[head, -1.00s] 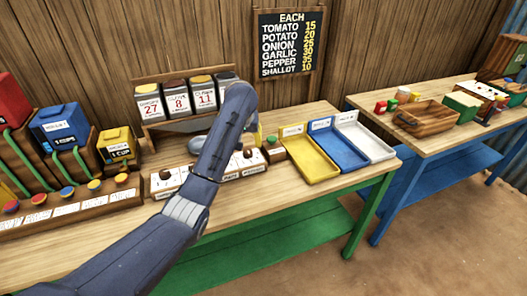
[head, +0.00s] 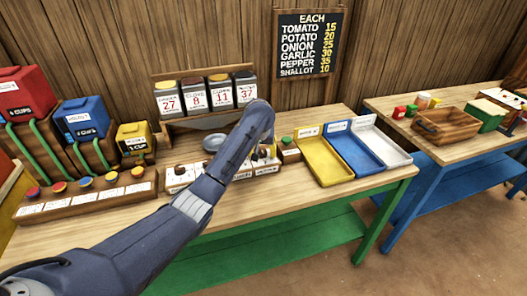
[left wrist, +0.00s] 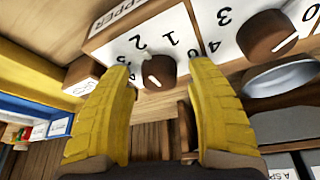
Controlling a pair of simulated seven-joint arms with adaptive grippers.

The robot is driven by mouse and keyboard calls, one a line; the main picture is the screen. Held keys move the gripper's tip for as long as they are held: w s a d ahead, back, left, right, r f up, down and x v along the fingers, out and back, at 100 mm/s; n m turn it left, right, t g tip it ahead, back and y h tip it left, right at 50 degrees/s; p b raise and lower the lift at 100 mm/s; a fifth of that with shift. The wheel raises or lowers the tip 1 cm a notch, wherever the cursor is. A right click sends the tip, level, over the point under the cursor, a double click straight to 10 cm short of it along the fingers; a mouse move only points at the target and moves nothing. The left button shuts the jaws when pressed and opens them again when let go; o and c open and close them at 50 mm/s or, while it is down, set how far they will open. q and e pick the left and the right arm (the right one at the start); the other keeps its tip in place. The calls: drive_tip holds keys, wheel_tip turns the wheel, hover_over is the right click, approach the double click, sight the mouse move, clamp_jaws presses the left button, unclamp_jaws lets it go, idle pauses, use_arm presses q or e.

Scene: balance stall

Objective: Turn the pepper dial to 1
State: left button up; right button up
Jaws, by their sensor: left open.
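The pepper dial (left wrist: 158,71) is a round brown knob with a white pointer mark on a white numbered plate, beside a PEPPER label (left wrist: 117,14) in the left wrist view. Digits 1 and 2 show above it; the pointer mark is on the knob's lower side in this picture. My left gripper (left wrist: 161,67) is open, its yellow fingers on either side of the knob, with no clear contact seen. In the head view my left arm hides most of the gripper and part of the dial row. My right gripper is not in view.
A neighbouring dial (left wrist: 268,36) sits close to the right finger, with a grey bowl (left wrist: 280,78) beyond it. Yellow (head: 319,180), blue (head: 371,168) and white trays stand right of the dial row. A rack of numbered canisters (head: 220,95) stands behind.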

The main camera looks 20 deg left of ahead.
use_arm(q)
clamp_jaws()
idle(0.3)
drive_tip(key=shift+m, duration=0.3)
drive_tip(key=m+h, duration=0.2)
drive_tip(key=m, duration=0.2)
drive_tip(key=shift+a+m, duration=0.1)
drive_tip(key=shift+m, duration=0.2)
drive_tip(key=shift+m+g+h, duration=0.3)
drive_tip(key=shift+m+h, duration=0.3)
drive_tip(key=shift+m, duration=1.1)
unclamp_jaws()
